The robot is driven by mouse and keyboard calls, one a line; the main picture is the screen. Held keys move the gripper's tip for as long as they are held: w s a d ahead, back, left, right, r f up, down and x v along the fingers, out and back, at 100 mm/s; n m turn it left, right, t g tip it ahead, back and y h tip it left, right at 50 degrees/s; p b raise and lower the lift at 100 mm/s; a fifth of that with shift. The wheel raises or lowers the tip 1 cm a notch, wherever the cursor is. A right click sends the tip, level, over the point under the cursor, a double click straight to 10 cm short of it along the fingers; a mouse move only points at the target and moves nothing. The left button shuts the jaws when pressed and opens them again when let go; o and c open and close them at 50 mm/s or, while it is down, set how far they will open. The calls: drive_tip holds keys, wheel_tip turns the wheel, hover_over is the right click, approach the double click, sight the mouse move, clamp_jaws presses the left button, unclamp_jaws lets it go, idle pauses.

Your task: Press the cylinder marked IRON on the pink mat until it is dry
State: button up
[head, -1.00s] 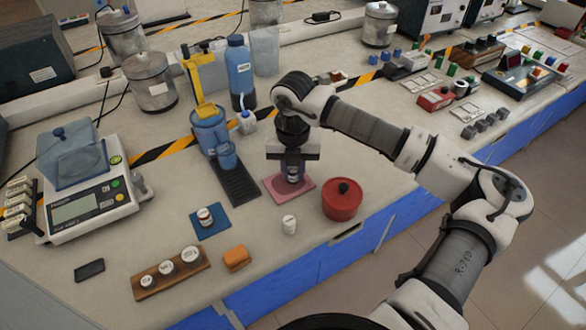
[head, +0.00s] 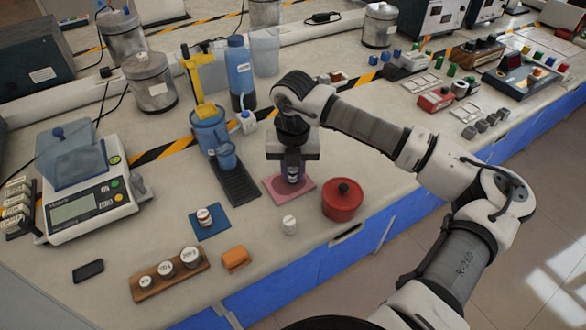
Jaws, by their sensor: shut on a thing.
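The pink mat (head: 306,187) lies flat on the bench near its front edge. My gripper (head: 292,172) points straight down over the mat and is shut on a small cylinder (head: 293,179). The cylinder is upright and its lower end is at the mat; I cannot tell whether it touches. Its label is too small to read, and its sides are partly hidden by the fingers. Another white-topped cylinder (head: 290,224) stands on the bench just in front of the mat. A cylinder with a red band (head: 204,217) stands on a blue mat (head: 221,233) to the left.
A red lidded pot (head: 342,203) stands close to the right of the pink mat. A dark drip tray (head: 240,188) with a blue cup (head: 226,156) is to the left. A wooden rack (head: 150,287) holds 3 cylinders, beside an orange block (head: 236,260). A balance (head: 85,207) stands at far left.

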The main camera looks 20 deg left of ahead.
drive_tip(key=shift+f, duration=0.1)
drive_tip(key=shift+w+d+r, duration=0.2)
drive_tip(key=shift+r, duration=0.5)
drive_tip(key=shift+f+b, duration=0.7)
idle(0.8)
drive_tip(key=shift+f+b, duration=0.1)
drive_tip(key=shift+b, duration=0.3)
idle(1.6)
drive_tip(key=shift+s, duration=0.1)
drive_tip(key=shift+s+a+r, duration=0.15)
drive_tip(key=shift+a+r, duration=0.05)
drive_tip(key=shift+r, duration=0.6)
drive_tip(key=shift+f+b, duration=0.75)
drive_tip(key=shift+b, duration=0.25)
idle(1.8)
